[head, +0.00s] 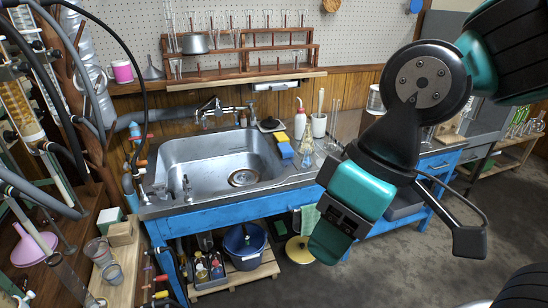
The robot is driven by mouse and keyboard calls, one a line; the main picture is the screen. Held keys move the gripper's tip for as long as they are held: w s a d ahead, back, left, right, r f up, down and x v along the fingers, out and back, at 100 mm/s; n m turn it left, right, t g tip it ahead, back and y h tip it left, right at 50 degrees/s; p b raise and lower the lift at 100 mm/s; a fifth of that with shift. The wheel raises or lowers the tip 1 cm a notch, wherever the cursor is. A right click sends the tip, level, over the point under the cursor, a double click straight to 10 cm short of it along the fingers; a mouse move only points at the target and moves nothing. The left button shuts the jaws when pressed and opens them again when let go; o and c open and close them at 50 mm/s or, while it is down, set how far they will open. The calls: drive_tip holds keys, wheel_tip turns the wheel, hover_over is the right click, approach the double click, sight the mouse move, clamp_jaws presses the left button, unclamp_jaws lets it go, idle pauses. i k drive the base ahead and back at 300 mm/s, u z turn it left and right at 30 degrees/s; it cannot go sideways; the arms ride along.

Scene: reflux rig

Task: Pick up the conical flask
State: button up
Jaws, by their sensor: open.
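A clear glass conical flask (306,147) stands on the metal worktop to the right of the sink, beside the yellow and blue sponges. Its glass is faint and small in this view. My gripper (329,246) is in the right half of the head view, in front of the blue bench and pointing down. It is nearer to me than the flask, and appears lower and to the right of it. It is open and holds nothing that I can see. The gap between its fingers is hard to see from this angle.
Close to the flask are sponges (285,149), a white bottle (300,122), a white pot (319,125) and a tall glass cylinder (334,118). The sink (215,165) lies left. Glassware and hoses crowd the left edge. The floor (390,275) at right front is clear.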

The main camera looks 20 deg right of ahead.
sight(306, 163)
drive_tip(key=z, duration=0.05)
drive_tip(key=i, duration=1)
drive_tip(key=z, duration=0.5)
